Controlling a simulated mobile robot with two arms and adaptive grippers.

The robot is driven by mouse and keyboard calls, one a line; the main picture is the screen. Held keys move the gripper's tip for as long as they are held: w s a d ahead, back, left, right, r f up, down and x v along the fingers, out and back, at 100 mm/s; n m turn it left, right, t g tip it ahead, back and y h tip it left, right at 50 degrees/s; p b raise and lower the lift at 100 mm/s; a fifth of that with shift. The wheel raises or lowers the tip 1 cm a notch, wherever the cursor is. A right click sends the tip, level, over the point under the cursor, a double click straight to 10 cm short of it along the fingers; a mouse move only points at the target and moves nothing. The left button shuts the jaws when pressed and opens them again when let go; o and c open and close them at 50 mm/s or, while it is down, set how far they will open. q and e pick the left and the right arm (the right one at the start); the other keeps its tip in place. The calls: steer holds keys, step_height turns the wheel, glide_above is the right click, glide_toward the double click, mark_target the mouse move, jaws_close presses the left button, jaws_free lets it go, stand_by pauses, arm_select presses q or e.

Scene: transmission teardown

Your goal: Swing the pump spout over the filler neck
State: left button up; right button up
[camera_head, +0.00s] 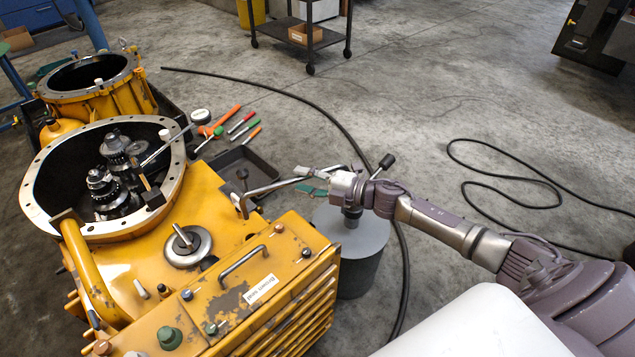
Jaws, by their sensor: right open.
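The pump stands on a grey drum (357,238) right of the yellow transmission housing (215,215). Its bent metal spout (273,187) reaches left from the drum to the housing's edge, its end low near the housing's right side. My right gripper (308,180) is open at the spout's drum end, with its fingers around or beside the tube; contact cannot be told. I cannot tell for sure which part is the filler neck; a thick yellow pipe (88,270) rises at the housing's left, and a metal ring (187,246) sits on its top. My left gripper is out of view.
A black tray (262,176) and several coloured-handled tools (238,124) lie on the floor behind the housing. A black hose (402,270) runs past the drum. A dark cart (292,28) stands at the back. Open floor lies right of the drum.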

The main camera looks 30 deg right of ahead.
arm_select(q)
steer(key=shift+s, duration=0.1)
arm_select(e)
steer(key=v, duration=1.1)
steer(key=shift+s+d, duration=0.25)
steer(key=shift+s, duration=0.05)
